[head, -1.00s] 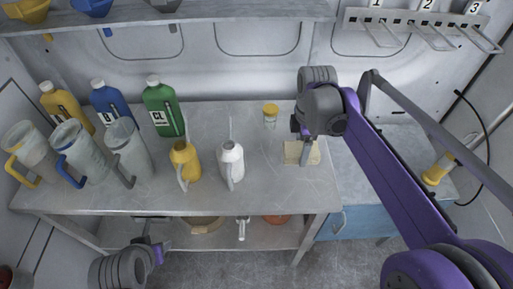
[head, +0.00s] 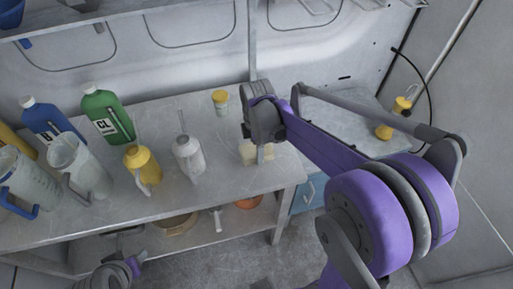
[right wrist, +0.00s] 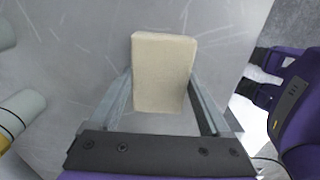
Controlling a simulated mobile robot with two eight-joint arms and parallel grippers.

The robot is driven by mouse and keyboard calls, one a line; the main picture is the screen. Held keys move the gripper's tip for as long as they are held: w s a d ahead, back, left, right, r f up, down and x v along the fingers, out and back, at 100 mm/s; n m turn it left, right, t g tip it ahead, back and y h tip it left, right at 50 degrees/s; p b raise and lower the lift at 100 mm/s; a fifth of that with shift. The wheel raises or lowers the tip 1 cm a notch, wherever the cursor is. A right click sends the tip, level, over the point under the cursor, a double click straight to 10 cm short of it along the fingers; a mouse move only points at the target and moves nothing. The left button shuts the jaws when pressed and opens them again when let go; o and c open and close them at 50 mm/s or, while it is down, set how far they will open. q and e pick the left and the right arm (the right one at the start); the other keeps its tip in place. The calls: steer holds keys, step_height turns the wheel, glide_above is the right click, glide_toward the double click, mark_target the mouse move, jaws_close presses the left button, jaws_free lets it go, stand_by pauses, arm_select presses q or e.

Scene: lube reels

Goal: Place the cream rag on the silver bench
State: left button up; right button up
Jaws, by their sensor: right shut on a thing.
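The cream rag (head: 249,153) is a pale, thick rectangular pad over the right end of the silver bench (head: 215,195). In the right wrist view the rag (right wrist: 163,75) lies between both fingers of my right gripper (head: 259,152), which is shut on it. The bench's scratched metal top shows behind the rag. I cannot tell whether the rag touches the bench. The gripper's fingers hide part of the rag in the head view. My left gripper (head: 133,266) is low at the bottom left, in front of the bench; its fingers are too small to read.
A white can (head: 188,155) and a yellow can (head: 142,164) stand left of the rag. A yellow-lidded jar (head: 221,102) stands behind it. Bottles and jugs crowd the bench's left. A blue drawer unit (head: 304,196) adjoins the right end. Bare bench lies in front of the cans.

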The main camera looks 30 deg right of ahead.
steer(key=shift+f, duration=0.1)
steer(key=shift+f, duration=0.15)
steer(key=o, duration=1.2)
steer(key=shift+c, duration=0.2)
